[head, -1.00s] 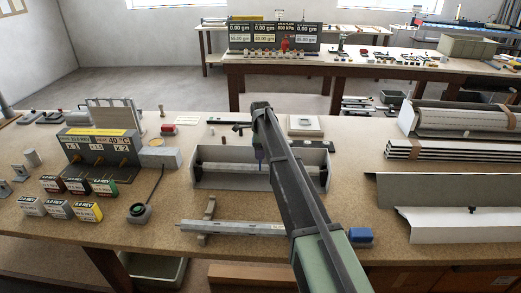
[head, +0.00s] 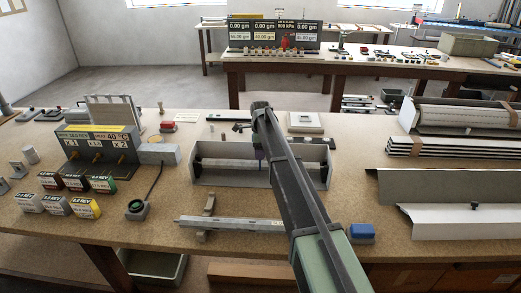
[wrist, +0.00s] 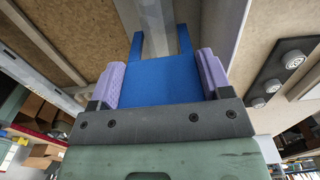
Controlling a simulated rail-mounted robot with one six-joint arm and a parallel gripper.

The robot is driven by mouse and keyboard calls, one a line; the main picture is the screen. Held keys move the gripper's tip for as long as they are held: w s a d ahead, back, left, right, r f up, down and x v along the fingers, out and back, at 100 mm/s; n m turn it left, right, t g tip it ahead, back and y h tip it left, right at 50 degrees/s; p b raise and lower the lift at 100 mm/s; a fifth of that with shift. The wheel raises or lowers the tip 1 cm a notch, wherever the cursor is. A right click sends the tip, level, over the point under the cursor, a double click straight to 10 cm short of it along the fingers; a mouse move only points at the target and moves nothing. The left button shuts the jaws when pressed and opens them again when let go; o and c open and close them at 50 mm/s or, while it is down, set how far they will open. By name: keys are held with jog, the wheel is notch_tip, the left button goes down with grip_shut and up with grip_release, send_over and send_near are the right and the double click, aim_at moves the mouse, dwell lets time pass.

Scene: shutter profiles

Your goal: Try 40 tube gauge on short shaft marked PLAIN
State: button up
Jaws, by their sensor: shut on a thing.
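In the wrist view my gripper (wrist: 163,78) has its two purple pads shut on a blue fork-shaped gauge (wrist: 165,68). The gauge's two prongs point away from me, with a pale grey bar, apparently a shaft (wrist: 156,28), showing between them. I cannot tell whether the prongs are around it or only in line with it. In the head view my gripper (head: 261,154) is mostly hidden behind my arm, over an open grey box (head: 222,180) with a long horizontal shaft (head: 222,164) across it. No PLAIN mark or gauge number is legible.
A grey bar (head: 235,224) lies on a small stand in front of the box. A blue block (head: 361,232) sits to its right. Several labelled blocks (head: 84,207) and a control unit (head: 98,150) stand left. Long profiles (head: 430,187) fill the right side.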

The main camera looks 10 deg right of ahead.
jog(key=shift+f+b, duration=1.85)
jog(key=shift+f, duration=0.05)
jog(key=shift+r, duration=0.15)
dwell(0.9)
notch_tip(320, 180, up, 11)
jog(key=p, duration=1.1)
